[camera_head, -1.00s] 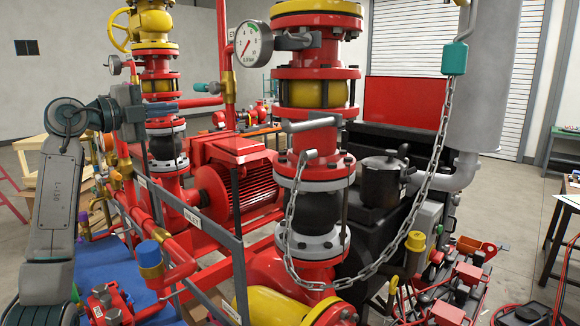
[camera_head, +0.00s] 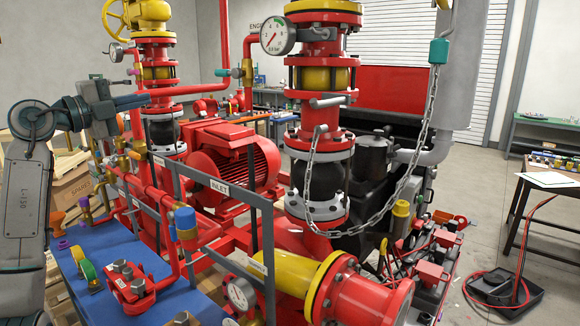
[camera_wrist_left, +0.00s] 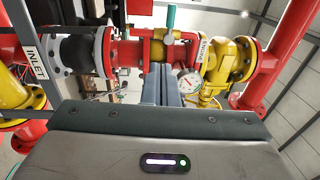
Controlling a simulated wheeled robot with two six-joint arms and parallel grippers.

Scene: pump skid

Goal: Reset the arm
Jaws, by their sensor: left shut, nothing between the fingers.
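My left arm (camera_head: 25,190) comes in at the left edge of the head view, bent at a grey joint. Its gripper (camera_head: 143,100) points right in front of the red piping, with the jaws together and nothing held. In the left wrist view, the closed fingers (camera_wrist_left: 160,86) point at a red and yellow valve stack with a small dial gauge (camera_wrist_left: 189,82). I cannot tell the exact gap between fingers and pipes. My right gripper is in neither view.
The pump skid fills the middle, with a large gauge (camera_head: 278,35), a hanging chain (camera_head: 385,207), a red motor (camera_head: 235,160) and a yellow pipe (camera_head: 284,280). A blue bench (camera_head: 85,262) with fittings is lower left.

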